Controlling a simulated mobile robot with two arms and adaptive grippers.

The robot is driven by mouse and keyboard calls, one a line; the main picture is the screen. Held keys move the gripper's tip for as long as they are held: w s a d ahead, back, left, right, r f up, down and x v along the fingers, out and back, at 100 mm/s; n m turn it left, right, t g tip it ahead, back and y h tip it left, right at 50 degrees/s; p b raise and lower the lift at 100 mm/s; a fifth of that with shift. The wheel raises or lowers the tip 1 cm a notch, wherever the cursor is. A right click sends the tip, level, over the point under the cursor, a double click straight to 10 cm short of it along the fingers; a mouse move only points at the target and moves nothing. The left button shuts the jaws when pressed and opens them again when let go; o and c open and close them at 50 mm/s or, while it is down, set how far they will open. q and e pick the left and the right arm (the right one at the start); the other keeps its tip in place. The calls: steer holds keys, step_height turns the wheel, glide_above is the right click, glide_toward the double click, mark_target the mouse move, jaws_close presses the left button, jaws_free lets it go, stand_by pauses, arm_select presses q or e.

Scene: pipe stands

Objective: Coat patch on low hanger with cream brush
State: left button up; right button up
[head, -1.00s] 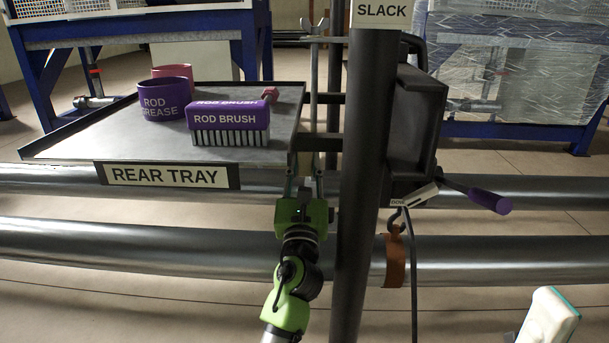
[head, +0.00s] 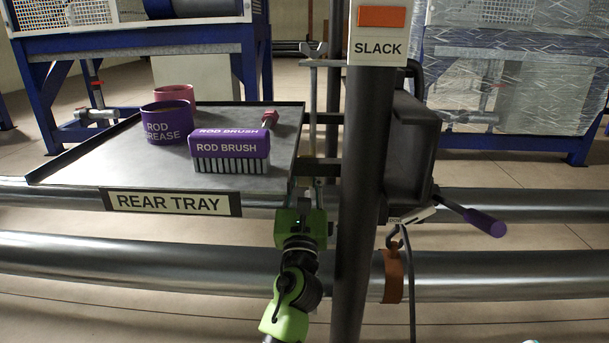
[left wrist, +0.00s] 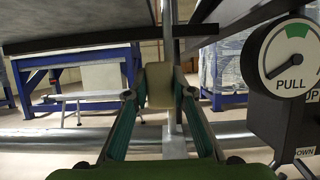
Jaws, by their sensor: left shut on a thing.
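My left gripper (head: 306,198) is under the right edge of the rear tray, left of the dark post. In the left wrist view its fingers (left wrist: 160,92) are closed on a cream-tan block (left wrist: 158,84); no bristles show, so I cannot tell if it is the cream brush. A hook and brown-orange band (head: 393,277), apparently a low hanger, sit around the lower pipe (head: 480,268), right of the post. No patch can be made out on it.
The rear tray (head: 100,165) holds a purple rod grease pot (head: 167,128), a pink pot (head: 174,93) and a purple rod brush (head: 232,148). The dark post (head: 362,180) and a black box with purple-handled lever (head: 484,222) stand close to my left gripper.

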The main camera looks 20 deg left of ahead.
arm_select(q)
steer(key=shift+w+a, duration=0.2)
steer(key=shift+w, duration=0.4)
